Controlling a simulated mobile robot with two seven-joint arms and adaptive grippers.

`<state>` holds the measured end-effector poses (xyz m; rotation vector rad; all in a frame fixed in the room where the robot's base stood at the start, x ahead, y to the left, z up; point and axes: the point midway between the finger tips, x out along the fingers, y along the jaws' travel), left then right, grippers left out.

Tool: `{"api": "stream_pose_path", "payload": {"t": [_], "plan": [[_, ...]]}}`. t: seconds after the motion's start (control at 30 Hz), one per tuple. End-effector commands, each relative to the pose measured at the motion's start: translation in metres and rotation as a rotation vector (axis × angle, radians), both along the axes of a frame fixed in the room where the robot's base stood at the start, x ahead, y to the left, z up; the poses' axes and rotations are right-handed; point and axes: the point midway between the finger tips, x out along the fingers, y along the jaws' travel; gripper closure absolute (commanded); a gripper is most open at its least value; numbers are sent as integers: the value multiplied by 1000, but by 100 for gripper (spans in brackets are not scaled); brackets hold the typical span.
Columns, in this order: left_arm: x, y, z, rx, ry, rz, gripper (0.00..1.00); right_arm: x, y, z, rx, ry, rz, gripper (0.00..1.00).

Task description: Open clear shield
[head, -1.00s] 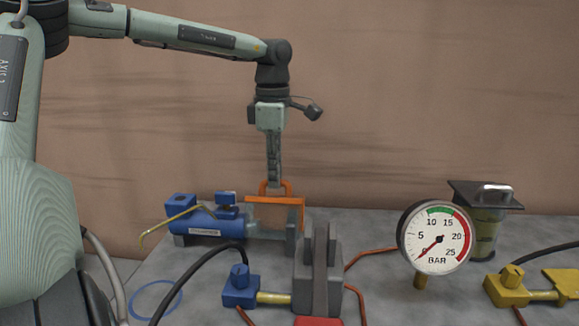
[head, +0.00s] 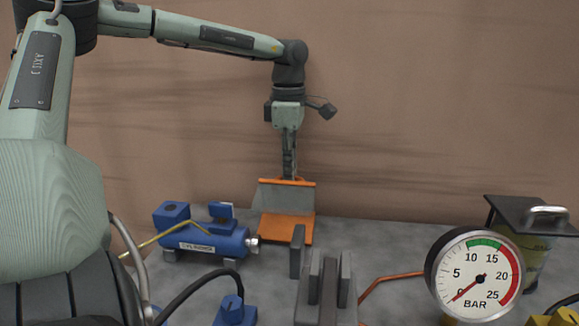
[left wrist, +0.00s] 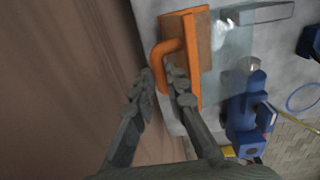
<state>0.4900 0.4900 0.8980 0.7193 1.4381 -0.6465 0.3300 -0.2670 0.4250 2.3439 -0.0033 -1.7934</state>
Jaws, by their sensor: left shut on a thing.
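The clear shield (head: 282,194) stands raised in the head view, a see-through panel with an orange top edge, behind a flat orange plate (head: 286,228). My left gripper (head: 290,177) comes down from above onto the shield's top edge. In the left wrist view, its two fingers (left wrist: 161,80) are closed around the orange handle (left wrist: 166,50). The see-through panel also shows there (left wrist: 238,45), beside the orange frame. The handle is mostly hidden by the fingers in the head view. My right gripper is not in view.
Grey upright blocks (head: 330,285) stand in front. A pressure gauge (head: 474,280) and a lidded container (head: 530,235) are at the right. The wall is close behind.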

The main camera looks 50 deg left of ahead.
Motion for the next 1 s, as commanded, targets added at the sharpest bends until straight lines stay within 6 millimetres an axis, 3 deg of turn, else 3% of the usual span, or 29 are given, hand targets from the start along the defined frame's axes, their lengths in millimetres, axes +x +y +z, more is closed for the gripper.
{"api": "stream_pose_path", "payload": {"t": [0.57, 0.6, 0.73, 1.0], "plan": [[6, 4, 6, 12, -23, 4, 100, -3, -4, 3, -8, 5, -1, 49], [6, 4, 6, 13, -23, 4, 83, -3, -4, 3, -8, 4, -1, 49], [5, 3, 4, 10, -18, 3, 67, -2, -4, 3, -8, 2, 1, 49], [3, 2, 1, 6, -11, 2, 66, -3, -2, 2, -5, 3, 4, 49]]}}
